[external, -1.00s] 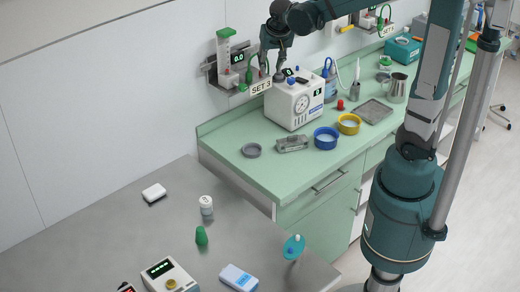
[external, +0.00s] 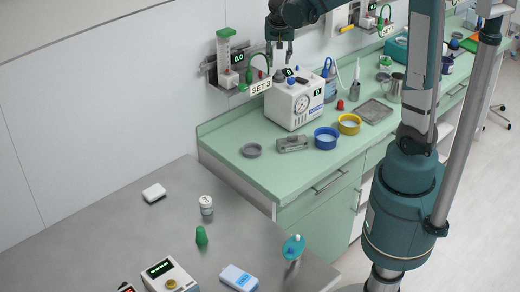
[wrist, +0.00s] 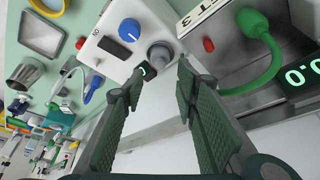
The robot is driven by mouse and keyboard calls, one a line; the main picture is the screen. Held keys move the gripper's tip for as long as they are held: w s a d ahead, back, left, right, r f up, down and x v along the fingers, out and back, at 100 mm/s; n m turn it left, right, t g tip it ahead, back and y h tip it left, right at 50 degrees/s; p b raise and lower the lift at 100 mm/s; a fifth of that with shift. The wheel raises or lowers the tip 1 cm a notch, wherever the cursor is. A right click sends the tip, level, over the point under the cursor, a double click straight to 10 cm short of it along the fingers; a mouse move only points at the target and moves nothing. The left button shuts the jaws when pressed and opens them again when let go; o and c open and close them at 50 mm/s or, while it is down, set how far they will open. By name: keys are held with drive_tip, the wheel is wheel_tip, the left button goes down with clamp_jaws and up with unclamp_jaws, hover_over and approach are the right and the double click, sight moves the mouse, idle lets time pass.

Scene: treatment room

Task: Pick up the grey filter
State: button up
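A short grey round piece, which looks like the grey filter (wrist: 160,54), sits on top of the white machine (wrist: 100,47), beside a blue knob (wrist: 128,30). In the external view, the grey piece (external: 279,76) shows on the back top edge of the white machine (external: 293,106). My gripper (external: 280,64) is just above it, pointing down, and looks empty. In the wrist view, the fingers of my gripper (wrist: 157,76) are spread apart, with the grey piece beyond and between their tips. I cannot tell the exact gap to it.
A wall shelf with a SET 3 label (external: 261,87) and a green tube (wrist: 268,62) is close beside the fingers. A grey ring (external: 251,150), blue dish (external: 326,138), yellow dish (external: 349,124) and metal tray (external: 373,111) stand on the green counter (external: 225,160).

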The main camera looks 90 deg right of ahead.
sight(279, 71)
drive_tip(key=shift+x, duration=1.15)
drive_tip(key=shift+f, duration=0.1)
drive_tip(key=shift+x, duration=2.55)
drive_tip(key=c, duration=0.6)
